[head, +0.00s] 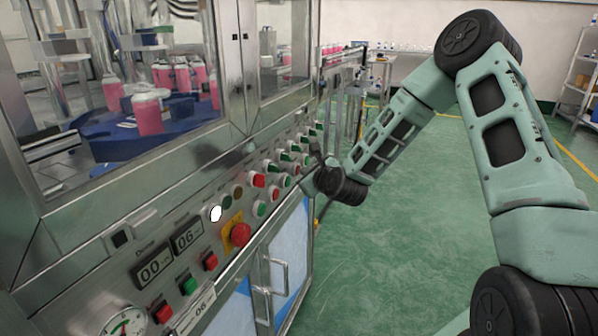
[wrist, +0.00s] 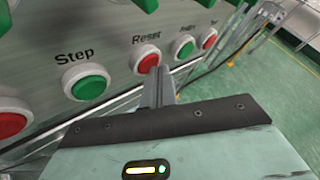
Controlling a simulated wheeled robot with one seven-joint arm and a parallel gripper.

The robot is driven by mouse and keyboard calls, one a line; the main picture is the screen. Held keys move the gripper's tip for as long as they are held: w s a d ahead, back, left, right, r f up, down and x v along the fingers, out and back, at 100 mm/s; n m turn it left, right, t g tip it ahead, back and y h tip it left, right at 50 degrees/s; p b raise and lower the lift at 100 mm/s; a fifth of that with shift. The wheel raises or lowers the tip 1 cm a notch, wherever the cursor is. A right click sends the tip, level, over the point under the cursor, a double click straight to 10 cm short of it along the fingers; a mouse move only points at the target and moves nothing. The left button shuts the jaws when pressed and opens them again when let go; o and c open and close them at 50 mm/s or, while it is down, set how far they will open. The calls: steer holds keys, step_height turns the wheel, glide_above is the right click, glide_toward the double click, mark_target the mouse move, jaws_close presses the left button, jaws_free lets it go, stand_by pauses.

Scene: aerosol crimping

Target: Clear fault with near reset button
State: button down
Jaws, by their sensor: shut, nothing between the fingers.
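In the wrist view, a red button (wrist: 146,60) in a white ring sits under the label "Reset" on the metal panel. My gripper (wrist: 160,72) is shut and empty. Its fingertips point at the panel and overlap the lower right edge of this button; I cannot tell whether they touch it. In the head view, my gripper (head: 318,158) is at the far end of the button panel (head: 150,238). The labels there are too small to read, and my gripper and wrist hide part of the panel's far end.
A green Step button (wrist: 88,82) is left of Reset, with another red button (wrist: 10,124) beyond it. A green button (wrist: 186,50) and a red button (wrist: 209,39) are to the right. A red mushroom button (head: 240,234) stands out nearer. The green floor (head: 400,250) is open.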

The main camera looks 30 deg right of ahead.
steer(key=shift+s+d, duration=0.4)
steer(key=shift+s, duration=0.15)
steer(key=shift+s+d+p, duration=0.2)
steer(key=shift+s+d, duration=0.6)
steer(key=shift+s, duration=0.2)
steer(key=shift+s+d+p, duration=0.15)
steer(key=shift+s+d, duration=0.6)
steer(key=shift+s, duration=0.25)
